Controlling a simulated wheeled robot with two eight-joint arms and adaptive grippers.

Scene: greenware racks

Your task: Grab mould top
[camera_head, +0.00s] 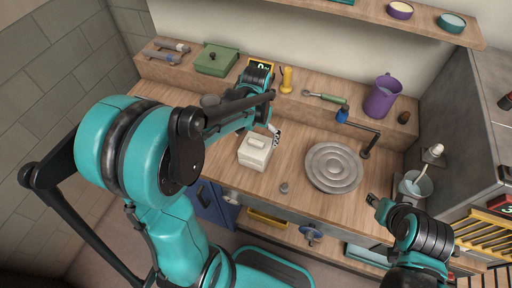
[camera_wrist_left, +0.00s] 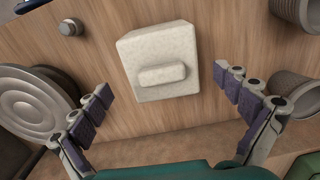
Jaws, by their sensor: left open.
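The mould top (camera_head: 257,144) is an off-white block with a raised bar-shaped grip on its upper face. It sits on the wooden worktop, and whether a separate lower half lies under it I cannot tell. In the left wrist view the mould top (camera_wrist_left: 158,48) is at the upper middle. My left gripper (camera_head: 270,128) is just behind it in the head view. In the left wrist view its fingers (camera_wrist_left: 164,84) are spread wide, apart from the block, with nothing between them. My right gripper (camera_head: 380,205) is at the lower right, away from the block; its jaws are unclear.
A grey banding wheel (camera_head: 334,167) stands right of the block, with a small grey knob-like piece (camera_head: 284,187) in front. A ribbed grey pot (camera_wrist_left: 290,92) is close to the left fingers. A purple jug (camera_head: 382,97) and green box (camera_head: 216,60) stand on the back ledge.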

